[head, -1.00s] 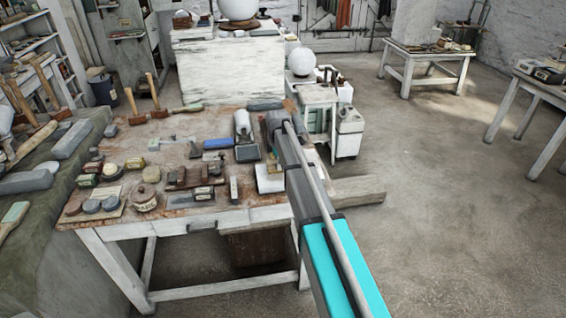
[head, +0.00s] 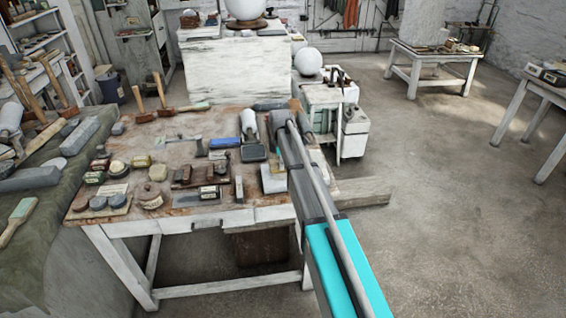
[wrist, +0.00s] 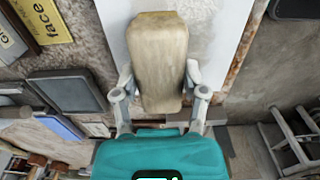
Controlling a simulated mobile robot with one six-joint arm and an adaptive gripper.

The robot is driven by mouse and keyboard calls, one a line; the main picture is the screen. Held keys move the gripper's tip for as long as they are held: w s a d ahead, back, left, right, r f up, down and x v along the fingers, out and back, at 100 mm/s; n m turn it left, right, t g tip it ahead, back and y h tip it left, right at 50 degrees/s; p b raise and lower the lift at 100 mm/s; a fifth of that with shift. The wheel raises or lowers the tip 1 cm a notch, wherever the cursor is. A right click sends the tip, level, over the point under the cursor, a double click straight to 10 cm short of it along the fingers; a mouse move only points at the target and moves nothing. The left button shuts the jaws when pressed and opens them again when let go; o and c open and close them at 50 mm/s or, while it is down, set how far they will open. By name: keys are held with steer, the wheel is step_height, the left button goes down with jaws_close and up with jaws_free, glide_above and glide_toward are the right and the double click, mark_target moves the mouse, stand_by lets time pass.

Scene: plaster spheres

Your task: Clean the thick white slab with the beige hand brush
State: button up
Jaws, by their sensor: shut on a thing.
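The beige hand brush (wrist: 158,48) fills the middle of the wrist view, a worn long block with rounded edges. My gripper (wrist: 158,76) is shut on it, one finger on each long side. Behind the brush lies the thick white slab (wrist: 212,40), with a bare grey-white face showing on both sides of it. I cannot tell whether the brush touches the slab. In the head view the slab (head: 273,183) sits at the right front of the worktable, partly behind my arm. My gripper is hidden by my arm there.
The worktable (head: 180,217) is crowded left of the slab with tins, blocks and tools. A dark-framed grey plate (wrist: 66,90) lies close left of the slab in the wrist view. A white cart (head: 350,140) stands behind my arm. Open floor (head: 450,220) lies to the right.

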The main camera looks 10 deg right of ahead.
steer(key=shift+d+r+p, duration=0.35)
steer(key=shift+d+r, duration=0.15)
steer(key=shift+d, duration=0.25)
steer(key=shift+f+b, duration=0.75)
steer(key=shift+b, duration=0.05)
stand_by(0.5)
steer(key=shift+d, duration=0.1)
steer(key=shift+d+r, duration=0.1)
steer(key=shift+d, duration=0.35)
steer(key=shift+d, duration=0.1)
steer(key=shift+d, duration=0.45)
steer(key=shift+a, duration=0.1)
stand_by(0.7)
steer(key=shift+a, duration=1)
